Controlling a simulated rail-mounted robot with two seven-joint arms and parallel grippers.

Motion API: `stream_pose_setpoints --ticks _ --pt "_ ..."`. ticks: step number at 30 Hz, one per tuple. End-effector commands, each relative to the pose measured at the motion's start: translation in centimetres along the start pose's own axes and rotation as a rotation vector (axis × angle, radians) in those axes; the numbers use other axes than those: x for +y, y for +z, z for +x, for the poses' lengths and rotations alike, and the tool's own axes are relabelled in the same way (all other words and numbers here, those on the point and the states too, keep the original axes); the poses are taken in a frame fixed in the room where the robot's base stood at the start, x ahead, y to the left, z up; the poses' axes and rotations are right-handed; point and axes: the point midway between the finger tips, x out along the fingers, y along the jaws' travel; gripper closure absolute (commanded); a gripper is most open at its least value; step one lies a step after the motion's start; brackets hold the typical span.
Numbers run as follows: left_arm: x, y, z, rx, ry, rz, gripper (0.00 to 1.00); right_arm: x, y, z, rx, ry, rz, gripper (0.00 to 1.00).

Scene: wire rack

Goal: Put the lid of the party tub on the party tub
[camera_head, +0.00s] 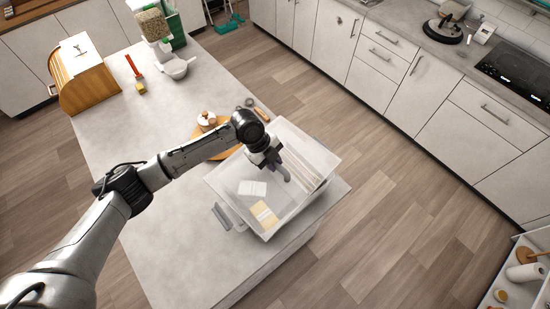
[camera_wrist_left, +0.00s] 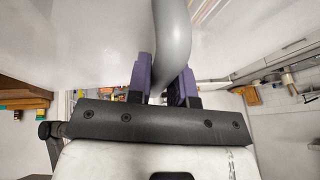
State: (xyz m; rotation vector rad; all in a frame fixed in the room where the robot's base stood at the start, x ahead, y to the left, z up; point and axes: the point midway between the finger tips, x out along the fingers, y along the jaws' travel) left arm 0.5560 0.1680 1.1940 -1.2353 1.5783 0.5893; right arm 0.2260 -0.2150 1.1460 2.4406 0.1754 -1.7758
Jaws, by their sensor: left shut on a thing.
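The party tub (camera_head: 235,203) is a clear, see-through box at the near right end of the grey island, with a grey grip (camera_head: 222,216) on its left side. White and yellow packets show inside. My left gripper (camera_head: 277,163) is above the tub, its fingers shut on a grey curved handle, which also shows between the purple fingers (camera_wrist_left: 168,85) in the left wrist view. The handle seems to belong to the lid (camera_head: 318,160), a pale translucent sheet over the tub. I cannot tell whether the lid touches the rim. My right gripper is not in view.
A round wooden board (camera_head: 205,150) with a small lidded pot (camera_head: 207,121) is behind the tub. A wooden bread box (camera_head: 83,75), a white bowl (camera_head: 178,67) and a green container (camera_head: 173,25) stand farther back. The island's middle left is clear.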

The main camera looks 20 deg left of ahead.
Motion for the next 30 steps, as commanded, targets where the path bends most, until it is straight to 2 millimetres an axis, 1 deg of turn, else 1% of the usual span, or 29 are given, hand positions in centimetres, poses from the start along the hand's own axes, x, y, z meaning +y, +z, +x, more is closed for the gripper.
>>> stream_pose_setpoints --ticks 2,7,23,30 --pt "-0.85 0.14 -0.29 0.009 0.017 0.050 1.00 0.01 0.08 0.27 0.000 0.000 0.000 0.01" --pt "-1.51 0.19 -0.59 0.023 0.044 0.107 1.00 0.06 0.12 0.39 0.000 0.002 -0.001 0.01" --pt "-1.57 0.26 -0.79 0.029 0.045 0.117 1.00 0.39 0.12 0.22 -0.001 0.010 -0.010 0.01" --pt "-1.36 0.65 0.19 0.030 0.045 0.117 1.00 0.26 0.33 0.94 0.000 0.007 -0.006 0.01"
